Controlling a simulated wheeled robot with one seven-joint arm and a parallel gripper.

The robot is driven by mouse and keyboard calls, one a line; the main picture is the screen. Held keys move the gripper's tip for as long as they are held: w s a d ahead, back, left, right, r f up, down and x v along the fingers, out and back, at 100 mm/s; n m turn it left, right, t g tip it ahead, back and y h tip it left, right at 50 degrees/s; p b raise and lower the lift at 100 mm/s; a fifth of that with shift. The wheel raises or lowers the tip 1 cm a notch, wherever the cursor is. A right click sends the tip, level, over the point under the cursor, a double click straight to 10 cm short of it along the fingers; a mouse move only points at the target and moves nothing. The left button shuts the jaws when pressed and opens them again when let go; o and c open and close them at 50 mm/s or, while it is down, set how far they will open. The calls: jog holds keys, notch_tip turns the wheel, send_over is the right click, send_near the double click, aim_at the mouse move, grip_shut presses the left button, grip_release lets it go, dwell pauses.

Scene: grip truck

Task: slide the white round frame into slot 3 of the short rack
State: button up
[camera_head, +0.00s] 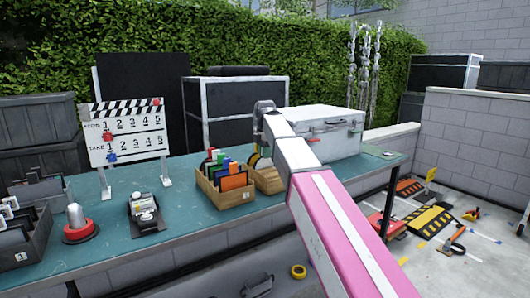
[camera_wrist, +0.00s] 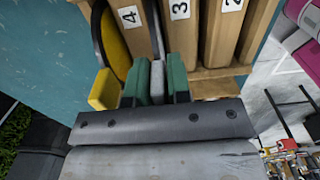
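The short rack (camera_wrist: 205,72) is wooden, with labels 4, 3 and 2 visible from left to right in the wrist view. In the head view the rack (camera_head: 268,182) stands on the table, partly hidden by my arm. My gripper (camera_wrist: 157,84) has green fingers closed on a pale grey-white tab, which looks like part of the white round frame (camera_wrist: 157,72). Its thin edge appears to run into the gap between labels 4 and 3; how deep it sits is hidden. A yellow round frame (camera_wrist: 115,48) stands left of label 4, with its yellow tab beside my left finger.
A wooden box (camera_head: 228,196) of coloured square frames stands just left of the rack. A white case (camera_head: 325,135) is behind it to the right. A black device (camera_head: 145,213), a red-based lamp (camera_head: 79,228) and a clapperboard (camera_head: 125,130) are further left.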

jog(key=o, duration=0.3)
notch_tip(320, 180, up, 11)
jog(key=shift+f, duration=0.1)
dwell(0.4)
